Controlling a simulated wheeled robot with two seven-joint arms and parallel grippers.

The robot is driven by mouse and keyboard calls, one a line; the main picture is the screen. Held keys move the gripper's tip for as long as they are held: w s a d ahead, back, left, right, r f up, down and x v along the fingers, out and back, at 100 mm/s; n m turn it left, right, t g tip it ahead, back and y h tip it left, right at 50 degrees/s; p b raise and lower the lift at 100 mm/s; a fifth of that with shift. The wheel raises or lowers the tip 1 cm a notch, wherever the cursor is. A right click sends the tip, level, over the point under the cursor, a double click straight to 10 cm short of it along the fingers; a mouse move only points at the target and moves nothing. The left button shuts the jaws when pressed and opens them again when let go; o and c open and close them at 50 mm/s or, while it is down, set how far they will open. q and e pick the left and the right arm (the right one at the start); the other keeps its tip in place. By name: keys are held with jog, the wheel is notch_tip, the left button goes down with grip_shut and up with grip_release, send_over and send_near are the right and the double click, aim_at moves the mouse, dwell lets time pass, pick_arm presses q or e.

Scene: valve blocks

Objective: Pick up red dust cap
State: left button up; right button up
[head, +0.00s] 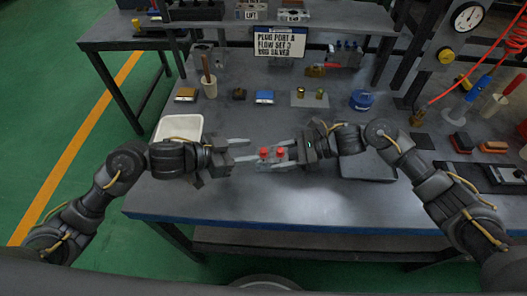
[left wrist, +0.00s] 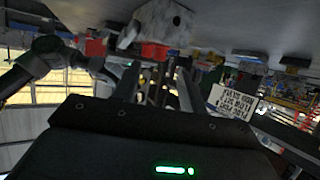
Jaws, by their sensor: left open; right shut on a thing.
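A grey valve block (head: 268,166) is held above the table's near middle, with two red dust caps, a left one (head: 264,153) and a right one (head: 281,152), on it. My right gripper (head: 287,153) is shut on the block from the right. My left gripper (head: 246,150) is open and empty to the left, its fingers pointing at the block. In the left wrist view, the block (left wrist: 163,20) shows a dark hole, and a red cap (left wrist: 154,51) appears just beyond my open fingers (left wrist: 155,80). I cannot tell whether the fingers touch the cap.
A white tray (head: 163,130) stands left, behind my left arm. A dark tray (head: 367,170) lies right. A sign (head: 281,42) reads "PLUG PORT A, FLOW SET 3, ROD SILVER". A blue part (head: 264,97) and a mat with small fittings (head: 310,103) lie farther back.

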aim_at(262, 150)
pick_arm(q)
jog(key=x, duration=0.3)
jog(key=shift+d+f, duration=0.2)
jog(key=shift+d, duration=0.15)
grip_shut()
